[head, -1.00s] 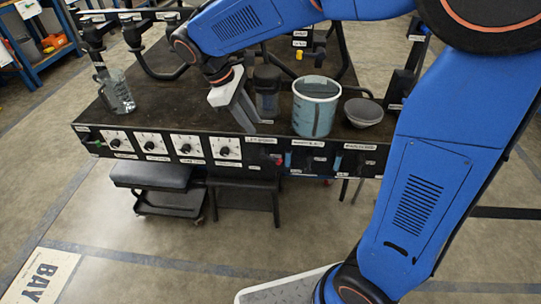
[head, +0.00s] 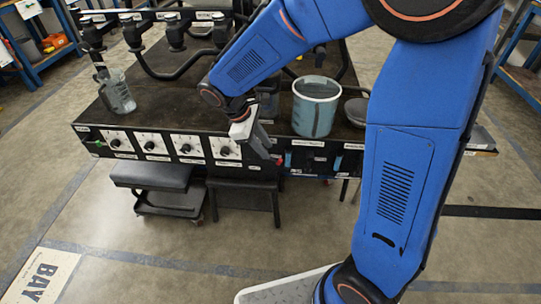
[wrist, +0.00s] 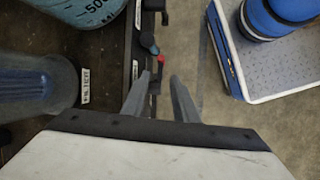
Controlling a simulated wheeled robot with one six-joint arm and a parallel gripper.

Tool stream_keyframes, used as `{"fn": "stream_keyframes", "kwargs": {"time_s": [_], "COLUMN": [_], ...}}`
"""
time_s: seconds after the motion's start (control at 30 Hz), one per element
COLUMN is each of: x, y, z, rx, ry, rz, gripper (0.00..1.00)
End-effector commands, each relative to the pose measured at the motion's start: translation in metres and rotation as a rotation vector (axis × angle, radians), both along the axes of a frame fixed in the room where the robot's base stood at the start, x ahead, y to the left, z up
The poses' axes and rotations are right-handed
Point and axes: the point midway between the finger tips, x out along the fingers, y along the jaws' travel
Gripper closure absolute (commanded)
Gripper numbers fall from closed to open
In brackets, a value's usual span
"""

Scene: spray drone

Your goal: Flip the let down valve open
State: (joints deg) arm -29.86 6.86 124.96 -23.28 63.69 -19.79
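My gripper (head: 267,154) is in front of the bench's front panel, pointing down at the panel's middle. In the wrist view its two fingers (wrist: 161,77) are apart with a gap between the tips. In the head view the red handle (head: 280,161) is just right of the fingertips, partly hidden. A blue handle (head: 288,159) is on the panel next to it. The labels are too small to read, so I cannot confirm which is the let down valve.
A teal measuring bucket (head: 315,106) stands on the bench above the panel, with a grey bowl (head: 356,110) to its right. A glass jug (head: 117,92) stands at the left. Several dials (head: 150,143) line the panel's left.

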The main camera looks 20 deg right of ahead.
Motion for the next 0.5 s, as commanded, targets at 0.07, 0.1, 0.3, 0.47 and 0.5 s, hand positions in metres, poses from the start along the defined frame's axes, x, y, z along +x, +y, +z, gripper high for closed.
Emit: {"fn": "stream_keyframes", "kwargs": {"time_s": [0.07, 0.1, 0.3, 0.47, 0.5], "x": [-0.001, -0.001, -0.001, -0.001, -0.001], "y": [-0.006, -0.009, -0.018, -0.021, -0.021], "z": [-0.013, -0.018, -0.039, -0.046, -0.046], "rx": [-0.002, -0.002, -0.001, 0.000, 0.000], "ry": [0.003, 0.003, 0.002, 0.001, 0.000], "rz": [-0.001, -0.001, 0.000, 0.001, 0.001], "gripper": [0.74, 0.74, 0.74, 0.74, 0.74]}}
